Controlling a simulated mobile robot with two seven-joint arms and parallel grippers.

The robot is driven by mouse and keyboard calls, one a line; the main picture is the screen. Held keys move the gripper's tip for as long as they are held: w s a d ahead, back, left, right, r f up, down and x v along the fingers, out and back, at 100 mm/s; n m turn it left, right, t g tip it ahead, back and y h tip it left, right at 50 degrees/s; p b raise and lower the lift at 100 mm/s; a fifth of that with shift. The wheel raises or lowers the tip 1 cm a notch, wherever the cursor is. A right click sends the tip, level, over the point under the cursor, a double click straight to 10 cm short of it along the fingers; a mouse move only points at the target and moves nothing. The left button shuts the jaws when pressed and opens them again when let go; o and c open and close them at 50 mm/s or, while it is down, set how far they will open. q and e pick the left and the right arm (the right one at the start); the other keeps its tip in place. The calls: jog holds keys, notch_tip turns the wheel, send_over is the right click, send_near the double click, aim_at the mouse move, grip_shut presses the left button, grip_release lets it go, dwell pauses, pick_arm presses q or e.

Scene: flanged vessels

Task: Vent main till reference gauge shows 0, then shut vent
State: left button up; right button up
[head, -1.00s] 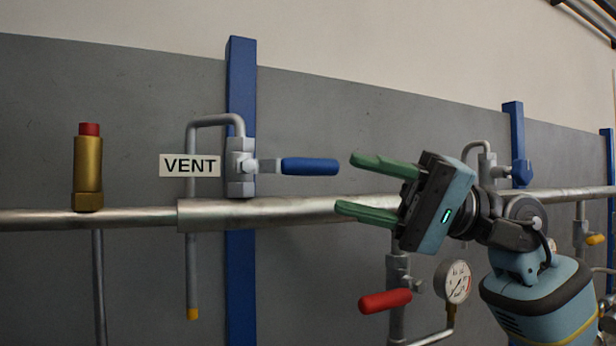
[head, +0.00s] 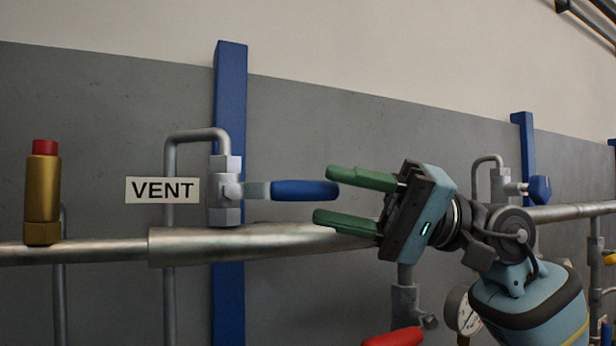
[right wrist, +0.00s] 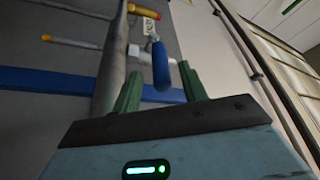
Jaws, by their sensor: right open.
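The vent valve (head: 226,191) stands on the main pipe (head: 260,241), beside a white VENT label (head: 163,190). Its blue handle (head: 300,191) points right, level and along the pipe. My right gripper (head: 328,195) is open, its green fingertips above and below the handle's free end. In the right wrist view the blue handle (right wrist: 161,66) shows between the fingertips (right wrist: 160,74), and I see no clear grip on it. A round gauge (head: 467,316) is partly hidden behind my right arm; its reading cannot be made out. My left gripper is not in view.
A brass fitting with a red cap (head: 42,195) stands on the pipe at left. A red handle (head: 396,338) lies below my gripper. Another blue-handled valve (head: 540,189) is at right. Blue posts back the pipe. The wall above the vent handle is clear.

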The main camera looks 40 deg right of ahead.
aim_at(304, 191)
jog(key=p+x, duration=0.1)
jog(key=x, duration=0.2)
jog(key=shift+a+r, duration=0.15)
jog(key=shift+r, duration=0.1)
jog(key=shift+w+a+p, duration=0.35)
jog(key=shift+a, duration=0.05)
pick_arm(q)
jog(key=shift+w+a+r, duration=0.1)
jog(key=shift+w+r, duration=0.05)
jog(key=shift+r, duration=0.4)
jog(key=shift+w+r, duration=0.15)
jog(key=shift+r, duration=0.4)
pick_arm(e)
jog(key=shift+w+a, duration=0.15)
jog(key=c, duration=0.9)
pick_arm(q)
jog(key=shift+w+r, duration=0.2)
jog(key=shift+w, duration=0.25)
pick_arm(e)
grip_shut()
